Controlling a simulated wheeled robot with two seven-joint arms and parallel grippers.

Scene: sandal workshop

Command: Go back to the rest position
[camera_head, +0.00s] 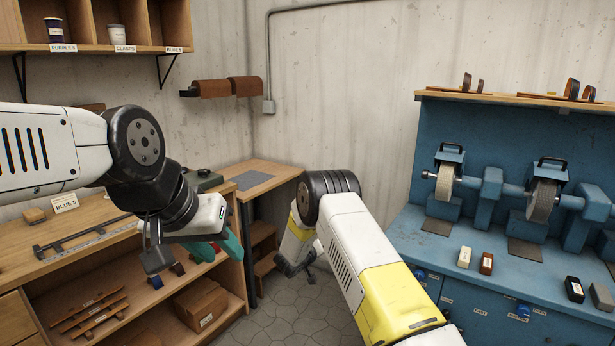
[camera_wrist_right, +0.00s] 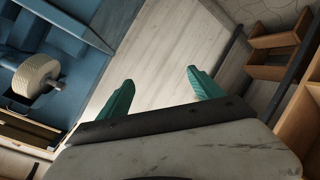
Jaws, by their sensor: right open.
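My left gripper (camera_head: 222,248) hangs in front of the wooden workbench at the left of the head view.
The wooden workbench (camera_head: 95,238) with shelves is close under my left arm. A blue grinding machine (camera_head: 408,240) with wheels stands at the right. A wall shelf (camera_head: 92,48) is at upper left. Grey floor (camera_head: 262,328) shows between bench and machine.

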